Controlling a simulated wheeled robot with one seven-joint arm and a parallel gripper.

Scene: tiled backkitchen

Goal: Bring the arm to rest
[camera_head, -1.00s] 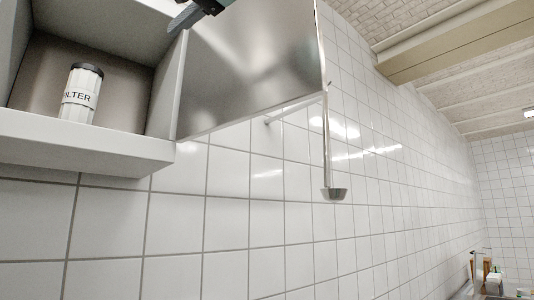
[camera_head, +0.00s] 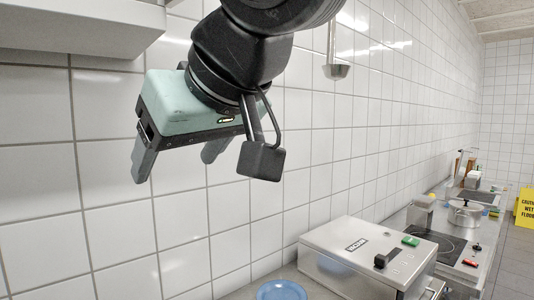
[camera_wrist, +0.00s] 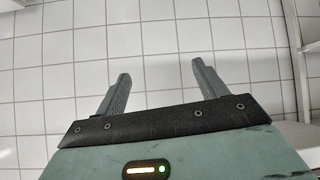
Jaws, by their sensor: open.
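My gripper (camera_head: 180,160) hangs at the upper middle of the head view, in front of the white tiled wall. Its two dark grey fingers point down and stand well apart. Nothing is between them. In the wrist view my gripper (camera_wrist: 158,82) also shows its two spread fingers with only wall tiles behind them. My arm enters from the top of the head view and is bent downward. The fingers appear clear of every surface.
A white shelf (camera_head: 80,30) juts out at upper left. A ladle (camera_head: 336,68) hangs on the wall. Below are a steel box appliance (camera_head: 345,250), a blue plate (camera_head: 282,291), a pot (camera_head: 465,215) on a hob and a yellow wet-floor sign (camera_head: 525,205).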

